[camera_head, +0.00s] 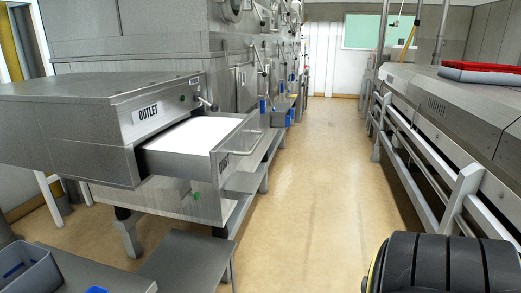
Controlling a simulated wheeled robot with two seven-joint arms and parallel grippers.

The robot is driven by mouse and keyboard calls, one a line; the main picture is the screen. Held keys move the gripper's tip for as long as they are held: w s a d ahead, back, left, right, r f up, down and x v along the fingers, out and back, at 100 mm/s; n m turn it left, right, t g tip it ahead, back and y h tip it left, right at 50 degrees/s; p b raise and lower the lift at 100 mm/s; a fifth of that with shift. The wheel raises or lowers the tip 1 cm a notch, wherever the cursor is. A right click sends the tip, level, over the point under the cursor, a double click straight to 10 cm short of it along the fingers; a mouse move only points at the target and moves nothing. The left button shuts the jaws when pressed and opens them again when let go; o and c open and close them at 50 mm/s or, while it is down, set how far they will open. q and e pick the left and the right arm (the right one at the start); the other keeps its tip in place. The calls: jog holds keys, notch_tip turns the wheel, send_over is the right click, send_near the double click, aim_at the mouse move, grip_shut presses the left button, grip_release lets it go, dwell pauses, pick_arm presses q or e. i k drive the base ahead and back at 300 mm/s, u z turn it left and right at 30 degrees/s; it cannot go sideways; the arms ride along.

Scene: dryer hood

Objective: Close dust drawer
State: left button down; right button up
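The dust drawer (194,155) is at the left, under a grey metal housing marked OUTLET (85,120). It is pulled out towards the aisle, and a flat white surface shows inside. Its front panel has a partly readable dark label and a bar handle (247,147). The rear of the drawer is hidden inside the housing. Neither of my grippers is in view, and nothing is seen touching the handle.
A clear tan floor aisle (310,190) runs ahead from the drawer's front. A conveyor-like metal unit with rails (425,165) lines the right side, with a red tray (480,78) on it. A low grey platform (190,262) and a grey bin (28,275) are at lower left.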

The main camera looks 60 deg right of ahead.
aim_at(204, 147)
jog(key=z, duration=1.55)
